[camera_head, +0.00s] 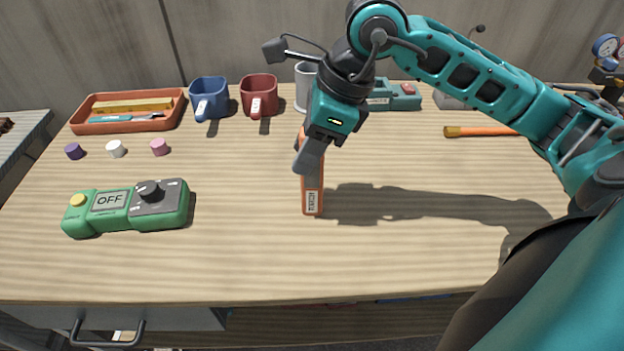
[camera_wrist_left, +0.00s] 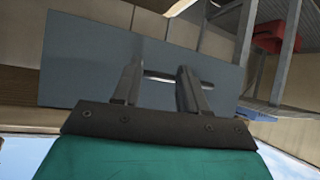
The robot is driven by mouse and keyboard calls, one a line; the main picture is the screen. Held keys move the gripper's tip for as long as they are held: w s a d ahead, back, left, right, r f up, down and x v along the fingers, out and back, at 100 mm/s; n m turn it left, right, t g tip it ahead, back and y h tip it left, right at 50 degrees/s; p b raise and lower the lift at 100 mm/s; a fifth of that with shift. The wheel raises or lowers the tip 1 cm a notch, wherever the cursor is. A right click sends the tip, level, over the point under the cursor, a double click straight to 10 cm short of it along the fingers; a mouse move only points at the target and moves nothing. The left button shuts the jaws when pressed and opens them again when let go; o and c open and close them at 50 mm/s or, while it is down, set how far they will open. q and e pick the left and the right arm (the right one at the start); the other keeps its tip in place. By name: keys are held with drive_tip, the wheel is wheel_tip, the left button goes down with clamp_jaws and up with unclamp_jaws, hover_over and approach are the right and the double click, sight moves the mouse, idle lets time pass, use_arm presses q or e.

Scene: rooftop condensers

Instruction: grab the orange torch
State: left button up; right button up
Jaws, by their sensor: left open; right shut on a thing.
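The orange torch (camera_head: 312,192) stands out below my right gripper (camera_head: 309,158) near the middle of the wooden table, with a small label at its lower end. My right gripper points down and is shut on the torch, hiding its upper part. I cannot tell whether the torch touches the table. My left gripper (camera_wrist_left: 157,82) shows only in the left wrist view, open, facing a grey panel (camera_wrist_left: 80,60) with a thin bar beyond or between the fingers. Nothing is held in it.
A green meter marked OFF (camera_head: 125,207) lies at the left front. Behind are an orange tray (camera_head: 80,128), a blue mug (camera_head: 209,98), a red mug (camera_head: 258,95) and an orange-handled tool (camera_head: 480,131). A grey drawer (camera_head: 185,318) is below the table edge. The front middle is clear.

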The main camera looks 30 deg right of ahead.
clamp_jaws()
drive_tip(key=shift+r, duration=0.1)
